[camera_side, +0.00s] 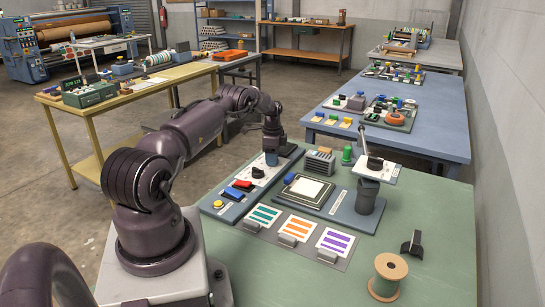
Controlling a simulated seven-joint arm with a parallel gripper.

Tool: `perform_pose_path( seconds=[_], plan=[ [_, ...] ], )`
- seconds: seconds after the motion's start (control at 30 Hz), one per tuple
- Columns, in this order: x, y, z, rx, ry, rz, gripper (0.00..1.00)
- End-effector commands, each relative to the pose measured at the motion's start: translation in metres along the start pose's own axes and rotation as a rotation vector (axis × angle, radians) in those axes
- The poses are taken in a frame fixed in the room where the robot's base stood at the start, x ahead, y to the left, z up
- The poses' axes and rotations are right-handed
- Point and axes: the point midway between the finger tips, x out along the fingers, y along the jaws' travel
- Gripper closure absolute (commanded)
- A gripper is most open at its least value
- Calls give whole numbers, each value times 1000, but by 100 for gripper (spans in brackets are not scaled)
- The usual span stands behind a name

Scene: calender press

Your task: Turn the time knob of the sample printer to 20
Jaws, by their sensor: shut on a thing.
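The control panel (227,200) is a long grey-blue strip at the left of the green table. It carries a yellow button (218,205), a blue rocker (233,194), a red rocker (243,185) and a white dial plate (260,178) with a small dark knob (257,172). My gripper (271,160) points down over the plate's far end and is shut on a knob there, mostly hidden by the fingers. The dial marks and the knob's setting are too small to read.
Right of the panel stand a framed white plate (310,190) and a post with a lever (368,195). Three striped cards (298,229) lie in front. A thread spool (388,275) and a black-handled tool (412,246) stand at right. The table's front middle is clear.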

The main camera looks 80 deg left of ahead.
Motion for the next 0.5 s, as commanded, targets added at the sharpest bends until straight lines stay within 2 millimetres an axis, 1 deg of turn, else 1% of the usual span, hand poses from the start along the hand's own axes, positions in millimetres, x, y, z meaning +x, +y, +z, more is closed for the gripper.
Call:
perform_pose_path(
  seconds=[0.27,0.5],
  plan=[
    [0,0,0,-125,0,2,81],
    [0,0,0,-331,0,2,81]
  ],
)
